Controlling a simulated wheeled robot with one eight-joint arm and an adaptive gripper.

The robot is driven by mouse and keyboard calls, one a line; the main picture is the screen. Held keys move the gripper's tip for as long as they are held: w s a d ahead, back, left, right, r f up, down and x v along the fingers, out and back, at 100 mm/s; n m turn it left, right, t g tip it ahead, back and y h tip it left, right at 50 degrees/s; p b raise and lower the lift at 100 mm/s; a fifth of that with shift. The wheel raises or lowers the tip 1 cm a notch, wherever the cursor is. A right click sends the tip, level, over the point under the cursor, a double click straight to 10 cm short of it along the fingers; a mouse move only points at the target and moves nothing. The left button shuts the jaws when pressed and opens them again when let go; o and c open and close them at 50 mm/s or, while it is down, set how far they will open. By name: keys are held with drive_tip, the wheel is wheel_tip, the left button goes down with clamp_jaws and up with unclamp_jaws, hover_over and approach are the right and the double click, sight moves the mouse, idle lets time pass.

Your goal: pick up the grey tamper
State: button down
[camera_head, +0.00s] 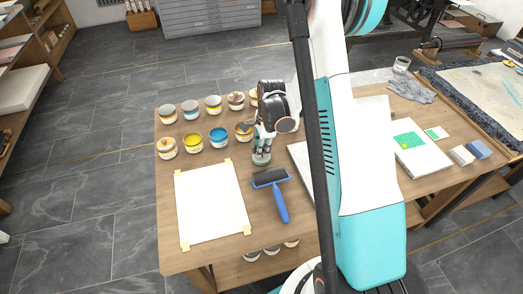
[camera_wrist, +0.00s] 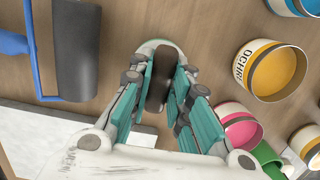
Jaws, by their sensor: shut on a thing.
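The grey tamper (camera_head: 261,159) is on the wooden table at my gripper (camera_head: 264,144), just above the brayer. In the wrist view, the tamper's dark brown handle (camera_wrist: 157,88) is between the teal fingers of my gripper (camera_wrist: 160,80). The pads close on the handle from both sides. Its pale grey-green base shows only as a rim past the fingertips. The base appears at or very near the table top; I cannot tell whether it touches.
A blue-handled brayer (camera_head: 271,180) with a black roller lies close by; it also shows in the wrist view (camera_wrist: 75,50). Several ink cans stand behind and left, including an ochre can (camera_wrist: 272,70) and a pink one (camera_wrist: 238,127). A taped white sheet (camera_head: 211,203) lies left.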

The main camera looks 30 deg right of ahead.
wheel_tip(320, 180, up, 20)
drive_tip(key=p, duration=0.5)
drive_tip(key=shift+f, duration=0.15)
